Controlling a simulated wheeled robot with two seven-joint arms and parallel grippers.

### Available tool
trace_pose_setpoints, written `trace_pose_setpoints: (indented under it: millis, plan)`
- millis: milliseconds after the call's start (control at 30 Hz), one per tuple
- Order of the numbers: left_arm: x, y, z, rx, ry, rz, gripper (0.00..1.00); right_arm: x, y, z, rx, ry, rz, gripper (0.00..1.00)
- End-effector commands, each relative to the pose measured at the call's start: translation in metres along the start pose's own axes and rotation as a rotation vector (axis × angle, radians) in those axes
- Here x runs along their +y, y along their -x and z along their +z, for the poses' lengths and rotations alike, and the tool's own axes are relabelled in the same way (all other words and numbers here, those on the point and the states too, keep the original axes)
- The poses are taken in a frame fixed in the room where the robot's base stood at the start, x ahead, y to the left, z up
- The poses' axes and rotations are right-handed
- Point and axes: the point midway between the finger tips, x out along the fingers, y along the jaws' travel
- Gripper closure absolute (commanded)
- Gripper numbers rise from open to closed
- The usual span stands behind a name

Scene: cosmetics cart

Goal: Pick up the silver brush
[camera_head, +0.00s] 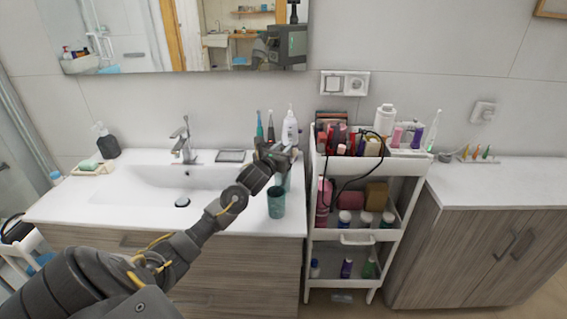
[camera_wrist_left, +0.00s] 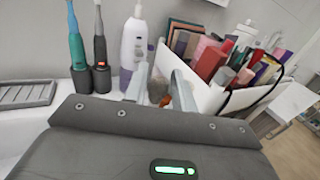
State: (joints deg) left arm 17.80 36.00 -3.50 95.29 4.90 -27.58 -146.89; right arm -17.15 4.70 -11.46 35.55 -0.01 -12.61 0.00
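I cannot single out the silver brush for sure in either view. Cosmetics stand crowded in the top tray of the white cart (camera_head: 405,167), which also shows in the left wrist view (camera_wrist_left: 203,92). My left gripper (camera_head: 287,153) is over the right end of the sink counter, just left of that tray. In the left wrist view its two fingers (camera_wrist_left: 160,85) stand apart, so it looks open. A small brownish thing shows between them, too blurred to name. My right gripper is in neither view.
A white bottle (camera_wrist_left: 133,45) and two electric toothbrushes (camera_wrist_left: 87,45) stand close to the left gripper. A teal cup (camera_head: 276,203) is on the counter below the wrist. A black cable (camera_head: 352,180) hangs from the cart. The cabinet top (camera_head: 500,185) at right is mostly clear.

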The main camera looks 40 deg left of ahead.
Motion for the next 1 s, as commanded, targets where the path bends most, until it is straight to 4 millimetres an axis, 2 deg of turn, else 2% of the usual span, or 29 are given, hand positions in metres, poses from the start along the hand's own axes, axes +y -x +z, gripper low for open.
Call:
trace_pose_setpoints:
  millis: [100, 333, 533, 1000]
  plan:
    - [-0.0007, -0.0075, -0.0002, 0.001, 0.001, 0.0, 0.74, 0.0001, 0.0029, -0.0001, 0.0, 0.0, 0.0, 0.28]
    - [-0.0007, -0.0081, -0.0013, 0.001, -0.001, -0.001, 0.74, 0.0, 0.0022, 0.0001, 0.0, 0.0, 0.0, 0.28]
    - [-0.0006, -0.008, -0.0012, 0.001, -0.001, -0.001, 1.0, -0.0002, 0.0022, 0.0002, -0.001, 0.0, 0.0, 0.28]
    - [-0.0002, -0.0082, 0.0033, 0.001, -0.001, -0.001, 1.0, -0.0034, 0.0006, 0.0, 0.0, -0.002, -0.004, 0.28]
